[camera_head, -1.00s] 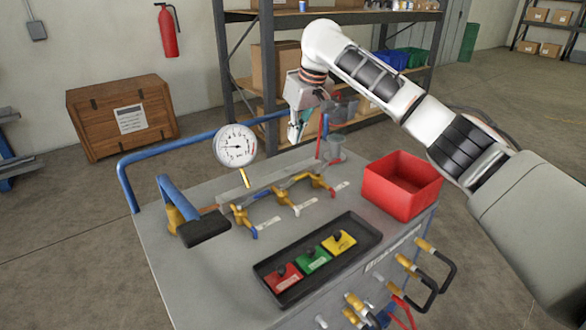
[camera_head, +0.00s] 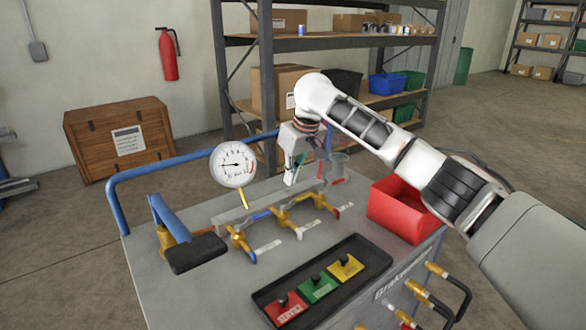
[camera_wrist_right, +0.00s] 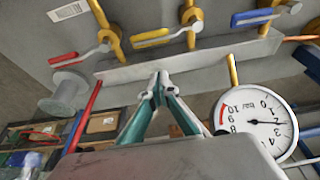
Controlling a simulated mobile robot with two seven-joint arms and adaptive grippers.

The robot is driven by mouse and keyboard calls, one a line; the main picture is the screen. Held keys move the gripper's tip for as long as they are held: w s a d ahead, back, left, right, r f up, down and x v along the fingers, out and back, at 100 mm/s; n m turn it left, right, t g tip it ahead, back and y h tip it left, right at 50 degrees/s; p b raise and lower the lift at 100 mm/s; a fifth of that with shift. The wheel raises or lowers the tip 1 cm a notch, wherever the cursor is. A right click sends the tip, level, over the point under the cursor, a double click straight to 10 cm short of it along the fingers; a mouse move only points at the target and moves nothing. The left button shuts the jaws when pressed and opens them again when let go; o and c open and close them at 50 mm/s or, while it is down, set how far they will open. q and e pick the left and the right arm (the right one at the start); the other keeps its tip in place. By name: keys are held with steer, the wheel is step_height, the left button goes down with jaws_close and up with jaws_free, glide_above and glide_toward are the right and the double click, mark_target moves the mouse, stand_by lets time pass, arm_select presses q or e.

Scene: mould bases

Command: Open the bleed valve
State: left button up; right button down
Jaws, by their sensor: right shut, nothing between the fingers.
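A grey manifold bar (camera_head: 232,213) on the cart carries several brass valves. In the right wrist view a red lever (camera_wrist_right: 63,57), a yellow lever (camera_wrist_right: 152,42) and a blue lever (camera_wrist_right: 252,17) sit along the manifold (camera_wrist_right: 135,65). I cannot read which is the bleed valve. A clear cup (camera_head: 338,166) stands at the right end behind the manifold; it also shows in the right wrist view (camera_wrist_right: 64,92). My right gripper (camera_head: 290,181) is shut and empty, just behind and above the manifold, pointing down. Its closed fingertips (camera_wrist_right: 161,76) show below the yellow lever's valve, apart from it.
A round pressure gauge (camera_head: 233,165) stands left of my right gripper. A black tray (camera_head: 270,296) with red, green and yellow blocks lies in front. A red bin (camera_head: 385,203) stands at right, under my arm. A blue cart rail (camera_head: 155,172) runs along the back left.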

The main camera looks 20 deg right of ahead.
mark_target(287, 192)
steer(key=x, duration=0.3)
steer(key=shift+s+f+b, duration=0.1)
steer(key=shift+s+b, duration=0.05)
steer(key=shift+b, duration=0.25)
steer(key=s+r, duration=0.1)
steer(key=s+d+r, duration=0.1)
steer(key=shift+s+d+p, duration=0.15)
steer(key=shift+s+p, duration=0.15)
steer(key=shift+p, duration=0.1)
steer(key=shift+s, duration=0.3)
steer(key=shift+s+d+f, duration=0.1)
steer(key=shift+s+f, duration=0.15)
arm_select(q)
steer(key=shift+w+d+r, duration=0.15)
steer(key=shift+w+r, duration=0.3)
steer(key=shift+s+f, duration=0.1)
steer(key=shift+s, duration=0.1)
arm_select(e)
steer(key=shift+s, duration=0.1)
